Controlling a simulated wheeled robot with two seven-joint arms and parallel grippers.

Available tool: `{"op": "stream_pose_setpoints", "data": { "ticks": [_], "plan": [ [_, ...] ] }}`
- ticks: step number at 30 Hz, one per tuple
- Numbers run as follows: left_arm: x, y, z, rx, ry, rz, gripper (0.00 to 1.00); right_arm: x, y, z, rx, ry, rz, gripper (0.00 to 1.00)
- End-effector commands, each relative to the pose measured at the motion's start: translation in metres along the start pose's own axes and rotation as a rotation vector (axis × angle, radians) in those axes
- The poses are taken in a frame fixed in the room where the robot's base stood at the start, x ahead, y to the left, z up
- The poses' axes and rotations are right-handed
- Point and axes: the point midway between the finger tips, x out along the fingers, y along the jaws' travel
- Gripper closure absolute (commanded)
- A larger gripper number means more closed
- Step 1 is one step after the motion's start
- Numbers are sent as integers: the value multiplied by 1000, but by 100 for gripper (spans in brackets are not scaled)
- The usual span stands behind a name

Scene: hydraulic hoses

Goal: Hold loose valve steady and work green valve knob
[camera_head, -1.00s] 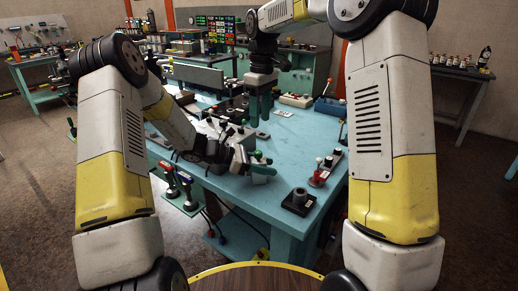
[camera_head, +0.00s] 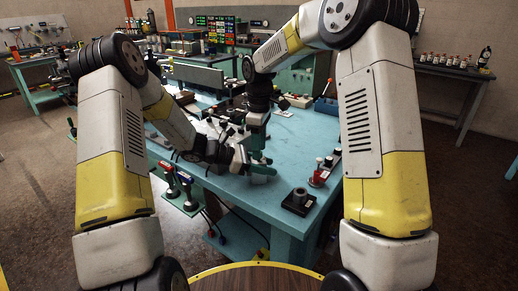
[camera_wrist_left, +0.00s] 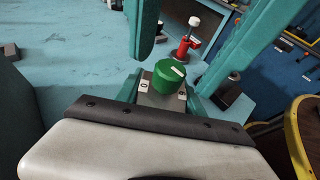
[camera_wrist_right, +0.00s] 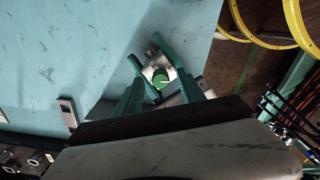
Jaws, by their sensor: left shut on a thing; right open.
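The valve is a small grey metal block with a round green knob (camera_wrist_left: 170,75) on top. It also shows in the right wrist view, with the knob (camera_wrist_right: 160,78) in the middle. My left gripper (camera_head: 246,160) is shut on the valve's body, with a teal finger on each side. The knob stands free above these fingers. My right gripper (camera_head: 258,142) is open and points down over the valve. In the left wrist view its large teal fingers reach in from above, beyond the knob and apart from it. In the head view the grippers largely hide the valve.
A dark block with a round fitting (camera_head: 299,200) stands near the table's right front corner. A red lever fitting (camera_head: 319,175) is behind it. The blue table top (camera_head: 245,195) is bare in front of the grippers. Tools and parts crowd the table's back.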

Motion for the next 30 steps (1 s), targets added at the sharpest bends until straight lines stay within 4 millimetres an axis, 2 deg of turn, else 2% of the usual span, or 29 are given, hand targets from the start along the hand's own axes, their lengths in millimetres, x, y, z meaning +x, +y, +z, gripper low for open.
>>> {"op": "stream_pose_setpoints", "data": {
  "ticks": [11, 18, 30],
  "plan": [
    [0, 0, 0, 0, 1, 1, 100, 6, 0, 0, 0, 0, 0, 54],
    [0, 0, 0, 0, 0, 1, 100, 6, 0, 0, 0, 0, 0, 99],
    [0, 0, 0, 0, 0, 0, 100, 6, 0, 0, 44, 1, 1, 100]
  ]
}}
